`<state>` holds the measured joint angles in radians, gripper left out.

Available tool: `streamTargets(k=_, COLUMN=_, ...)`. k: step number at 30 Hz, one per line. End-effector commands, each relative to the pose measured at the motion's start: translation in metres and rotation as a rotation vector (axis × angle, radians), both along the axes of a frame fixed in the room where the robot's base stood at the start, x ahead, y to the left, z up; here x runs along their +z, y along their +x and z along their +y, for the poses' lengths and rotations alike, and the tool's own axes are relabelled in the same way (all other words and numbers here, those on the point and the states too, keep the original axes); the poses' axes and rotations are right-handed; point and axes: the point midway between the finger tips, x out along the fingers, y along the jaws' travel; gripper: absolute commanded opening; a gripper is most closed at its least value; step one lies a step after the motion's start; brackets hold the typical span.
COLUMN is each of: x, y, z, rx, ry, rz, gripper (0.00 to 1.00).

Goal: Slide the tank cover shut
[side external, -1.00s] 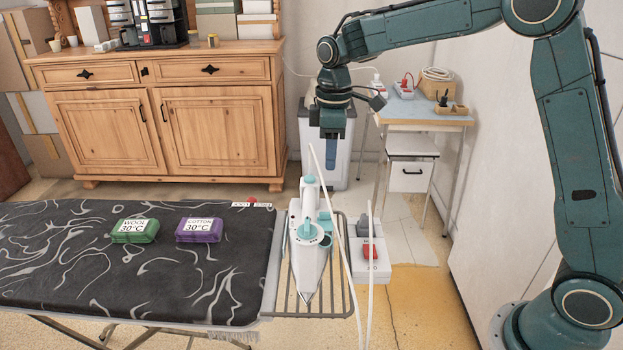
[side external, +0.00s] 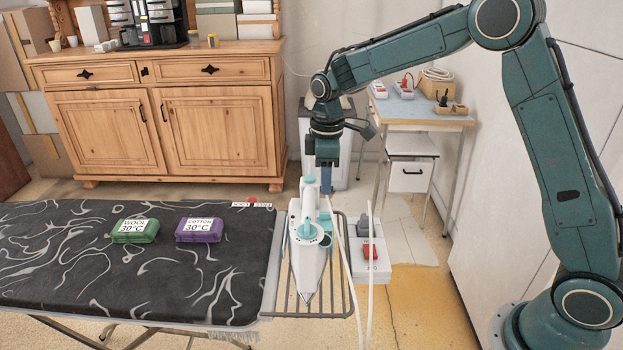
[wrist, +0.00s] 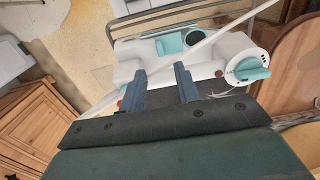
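A white and teal iron (side external: 309,265) rests on a wire rack at the right end of the ironing board. In the wrist view its white body (wrist: 215,50) lies past my fingers.
A white cord (wrist: 200,48) crosses the iron in the wrist view. The wire rack (side external: 345,290) surrounds the iron. A power strip with a red switch (side external: 369,252) is to its right. Green (side external: 135,231) and purple (side external: 199,231) labelled blocks lie on the board (side external: 90,285).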

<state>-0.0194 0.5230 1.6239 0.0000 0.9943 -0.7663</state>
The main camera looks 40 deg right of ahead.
Motion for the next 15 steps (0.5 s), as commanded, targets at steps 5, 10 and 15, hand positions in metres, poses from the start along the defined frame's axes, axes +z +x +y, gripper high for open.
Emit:
streamTargets(k=5, x=-0.030, y=-0.001, z=0.000, rx=0.000, ry=0.000, rz=0.004, gripper=0.32)
streamTargets(k=10, x=-0.055, y=-0.001, z=0.000, rx=0.000, ry=0.000, rz=0.004, gripper=0.32)
streamTargets(k=15, x=-0.073, y=0.000, z=0.000, rx=0.000, ry=0.000, rz=0.003, gripper=0.32)
